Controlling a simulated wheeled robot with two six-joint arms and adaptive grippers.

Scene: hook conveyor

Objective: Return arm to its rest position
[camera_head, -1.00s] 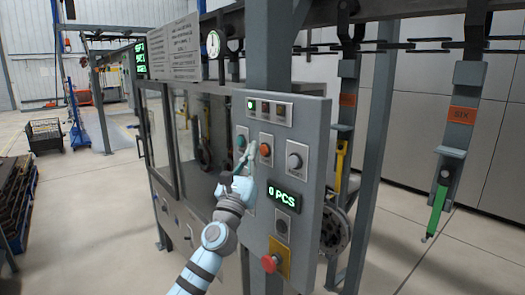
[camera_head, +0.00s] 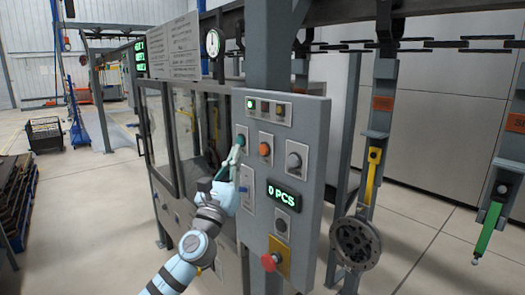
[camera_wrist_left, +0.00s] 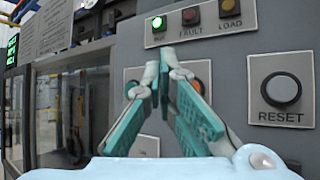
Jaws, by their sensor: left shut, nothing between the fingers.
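My left gripper (camera_head: 238,143) is in front of the left side of the grey control panel (camera_head: 308,135), close to the green button (camera_head: 242,140). Its teal fingers are shut with nothing between them. In the left wrist view the gripper (camera_wrist_left: 163,58) points at the panel, and its fingers partly cover an orange button (camera_wrist_left: 203,78). I cannot tell whether the fingertips touch the panel. My light-blue left arm (camera_head: 175,272) comes up from below. My right gripper is not in view.
The panel carries a lit green lamp (camera_head: 251,105), a red emergency knob (camera_head: 270,262), a "0 PCS" display (camera_head: 286,193) and a reset button (camera_wrist_left: 282,90). Hangers with yellow (camera_head: 372,180) and green (camera_head: 487,232) hooks hang at the right. Open floor lies at the left.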

